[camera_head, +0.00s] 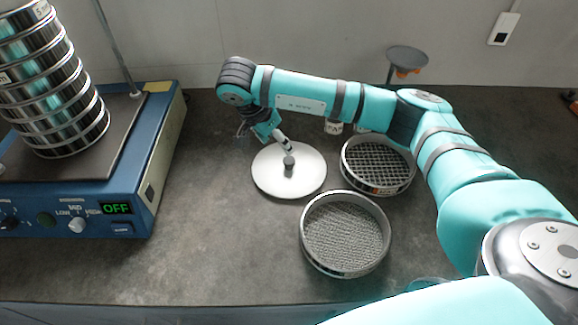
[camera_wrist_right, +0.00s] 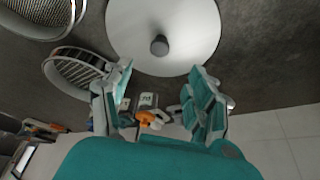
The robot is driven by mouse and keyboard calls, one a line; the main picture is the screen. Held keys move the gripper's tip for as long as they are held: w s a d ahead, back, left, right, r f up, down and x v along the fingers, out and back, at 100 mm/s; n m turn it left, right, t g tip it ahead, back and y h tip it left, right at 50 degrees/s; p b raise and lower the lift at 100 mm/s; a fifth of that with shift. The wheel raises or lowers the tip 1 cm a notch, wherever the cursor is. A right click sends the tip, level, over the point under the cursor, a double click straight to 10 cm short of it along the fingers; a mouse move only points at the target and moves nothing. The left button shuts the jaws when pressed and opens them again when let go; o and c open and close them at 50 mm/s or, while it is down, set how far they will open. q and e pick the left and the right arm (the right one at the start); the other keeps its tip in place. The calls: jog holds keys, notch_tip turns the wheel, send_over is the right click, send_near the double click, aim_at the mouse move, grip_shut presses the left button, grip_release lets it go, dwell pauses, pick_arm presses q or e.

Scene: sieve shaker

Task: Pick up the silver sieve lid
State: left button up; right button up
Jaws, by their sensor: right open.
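The silver sieve lid (camera_head: 268,178) is a flat round disc with a dark knob (camera_head: 289,162) at its centre, lying on the dark bench. It also shows at the top of the right wrist view (camera_wrist_right: 190,30), with its knob (camera_wrist_right: 159,45) facing the camera. My right gripper (camera_head: 284,143) is at the lid's far side, close to the knob in the head view. In the right wrist view its two fingers (camera_wrist_right: 160,88) are spread apart with nothing between them, and the knob appears beyond the fingertips. My left gripper is not in view.
Two open mesh sieves, one coarse (camera_head: 377,166) and one finer (camera_head: 345,235), lie right of the lid. A blue shaker (camera_head: 135,190) with a sieve stack (camera_head: 52,85) stands at left, its display reading OFF. Bare bench lies between shaker and lid.

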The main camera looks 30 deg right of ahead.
send_over(288, 160)
jog(key=a, duration=0.2)
jog(key=f, duration=0.3)
jog(key=f+p, duration=0.1)
jog(key=f, duration=0.1)
jog(key=shift+s+d, duration=0.1)
jog(key=shift+s, duration=0.2)
jog(key=p+x, duration=0.1)
jog(key=x, duration=0.3)
jog(key=shift+s+f, duration=0.1)
jog(key=shift+f, duration=0.15)
jog(key=shift+d+f, duration=0.1)
jog(key=shift+f, duration=0.15)
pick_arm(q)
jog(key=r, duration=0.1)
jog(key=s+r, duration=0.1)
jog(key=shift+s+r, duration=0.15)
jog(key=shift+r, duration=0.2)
pick_arm(e)
jog(key=shift+c, duration=0.3)
grip_shut()
